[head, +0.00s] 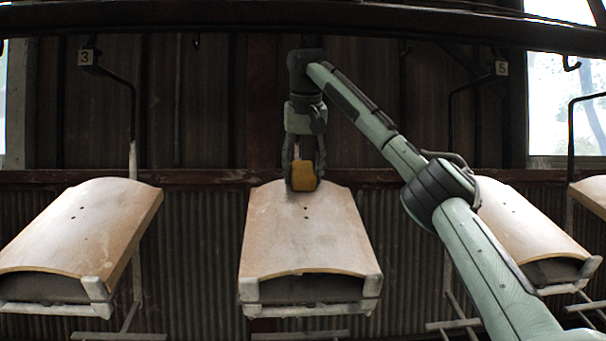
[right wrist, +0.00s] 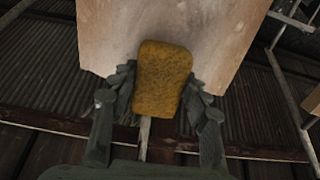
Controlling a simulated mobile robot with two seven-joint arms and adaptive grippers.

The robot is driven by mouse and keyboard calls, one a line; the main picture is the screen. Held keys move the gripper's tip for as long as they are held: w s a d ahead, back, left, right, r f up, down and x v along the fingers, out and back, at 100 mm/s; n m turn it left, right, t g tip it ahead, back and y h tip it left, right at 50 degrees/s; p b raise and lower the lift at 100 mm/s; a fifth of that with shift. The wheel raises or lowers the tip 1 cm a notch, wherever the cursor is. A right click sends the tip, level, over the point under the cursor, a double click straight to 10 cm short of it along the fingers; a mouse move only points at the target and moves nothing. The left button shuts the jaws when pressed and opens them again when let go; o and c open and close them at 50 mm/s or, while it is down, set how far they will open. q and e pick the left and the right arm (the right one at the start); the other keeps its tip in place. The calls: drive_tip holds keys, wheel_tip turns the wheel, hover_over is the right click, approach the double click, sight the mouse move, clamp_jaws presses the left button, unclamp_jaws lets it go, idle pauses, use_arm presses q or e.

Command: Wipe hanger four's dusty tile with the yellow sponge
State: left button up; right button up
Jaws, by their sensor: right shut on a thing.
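The tile of hanger four (head: 305,235) is a curved, pale-brown tile with whitish dusty patches, in the middle of the head view between the hangers marked 3 and 5. My right gripper (head: 303,178) is shut on the yellow sponge (head: 303,172) at the tile's far upper edge. In the right wrist view the sponge (right wrist: 163,80) sits between the two fingers and overlaps the edge of the tile (right wrist: 205,35). I cannot tell whether the sponge touches the tile. My left gripper is in neither view.
The tile on hanger 3 (head: 85,225) hangs at left, and another tile (head: 520,225) hangs at right, partly behind my right arm. A dark overhead rail (head: 200,18) runs across the top. Gaps separate the tiles, with a corrugated wall (head: 200,250) behind.

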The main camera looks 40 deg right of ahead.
sight(322, 255)
drive_tip(key=shift+s+d+f, duration=0.1)
drive_tip(key=shift+s+d, duration=0.55)
drive_tip(key=shift+s+a+f+b, duration=0.3)
drive_tip(key=shift+s+a+f, duration=0.1)
drive_tip(key=shift+s+a, duration=0.25)
drive_tip(key=shift+s+a+f+p, duration=0.15)
drive_tip(key=shift+s+a+f, duration=0.6)
drive_tip(key=shift+s, duration=0.2)
drive_tip(key=shift+s+a+f+p, duration=0.15)
drive_tip(key=shift+s+a+f, duration=0.45)
drive_tip(key=shift+s+a, duration=0.25)
drive_tip(key=shift+s+a+f, duration=1.15)
drive_tip(key=shift+s+a, duration=0.2)
drive_tip(key=shift+s, duration=0.35)
drive_tip(key=shift+s+a+f, duration=1.1)
drive_tip(key=shift+s+a, duration=0.3)
drive_tip(key=shift+s, duration=0.25)
drive_tip(key=shift+s+a+f, duration=1.15)
drive_tip(key=shift+s+a, duration=0.2)
drive_tip(key=shift+s, duration=0.35)
drive_tip(key=shift+r, duration=0.1)
drive_tip(key=shift+s+a+r, duration=0.1)
drive_tip(key=shift+r, duration=0.25)
drive_tip(key=shift+v, duration=2.6)
drive_tip(key=shift+v, duration=1.5)
